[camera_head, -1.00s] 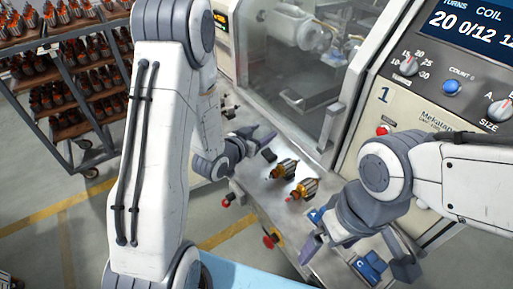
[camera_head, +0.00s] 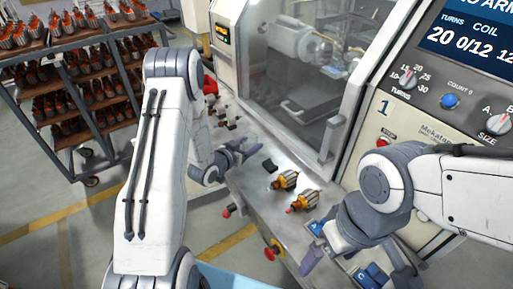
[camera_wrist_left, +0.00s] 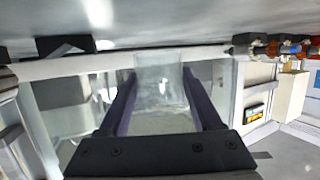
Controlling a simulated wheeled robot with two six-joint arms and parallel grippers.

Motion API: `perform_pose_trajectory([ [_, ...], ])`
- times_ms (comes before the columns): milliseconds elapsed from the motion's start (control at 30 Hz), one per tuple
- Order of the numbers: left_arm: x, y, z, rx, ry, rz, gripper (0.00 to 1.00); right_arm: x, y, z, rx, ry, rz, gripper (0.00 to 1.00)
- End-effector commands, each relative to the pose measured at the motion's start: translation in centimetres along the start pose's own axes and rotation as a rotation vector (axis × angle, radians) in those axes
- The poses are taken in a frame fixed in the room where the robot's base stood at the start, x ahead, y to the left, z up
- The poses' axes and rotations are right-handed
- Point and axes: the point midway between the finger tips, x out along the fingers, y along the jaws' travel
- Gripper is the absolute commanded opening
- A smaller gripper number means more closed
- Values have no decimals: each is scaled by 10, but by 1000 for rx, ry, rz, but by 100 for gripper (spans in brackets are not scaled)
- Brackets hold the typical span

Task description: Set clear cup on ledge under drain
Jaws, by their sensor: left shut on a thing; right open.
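In the left wrist view a clear cup (camera_wrist_left: 160,82) stands out faintly between the two dark fingers of my left gripper (camera_wrist_left: 160,90), which is shut on it. In the head view my left gripper (camera_head: 240,148) is over the left part of the steel ledge (camera_head: 244,183) in front of the machine; the cup cannot be made out there. My right gripper (camera_head: 354,270) is open and empty, over the ledge's near right end. I cannot make out a drain in either view.
Two copper armatures (camera_head: 285,180) (camera_head: 304,202) and a small dark block (camera_head: 269,165) lie on the ledge. Blue blocks (camera_head: 372,276) sit near my right gripper. The machine's glass door (camera_head: 290,75) rises behind. A rack of armatures (camera_head: 75,90) stands at the left.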

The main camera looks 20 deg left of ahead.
Motion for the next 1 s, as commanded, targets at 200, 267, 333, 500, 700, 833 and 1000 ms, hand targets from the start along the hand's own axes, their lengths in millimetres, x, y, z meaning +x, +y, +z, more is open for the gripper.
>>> perform_pose_trajectory([
  [200, 6, 0, 17, 1, 0, 0, 13, -9, -1, 0, -2, 0, 0, 100],
  [267, 6, 0, 18, 1, 1, 0, 13, -8, -1, 0, -2, 0, 0, 100],
  [333, 6, 0, 18, 2, 1, 0, 13, -8, -1, 0, -2, 0, 0, 100],
  [500, 6, 0, 19, 1, 1, 0, 13, -7, 0, 0, -1, 0, 0, 100],
  [700, 7, 0, 21, 1, 1, 0, 96, -4, 0, 0, -1, 0, 0, 100],
  [833, 7, 0, 21, 1, 1, 0, 96, -4, 0, 0, -1, 0, 0, 100],
  [1000, 7, 0, 21, 1, 1, 0, 96, -5, 0, 0, -1, 0, 0, 100],
])
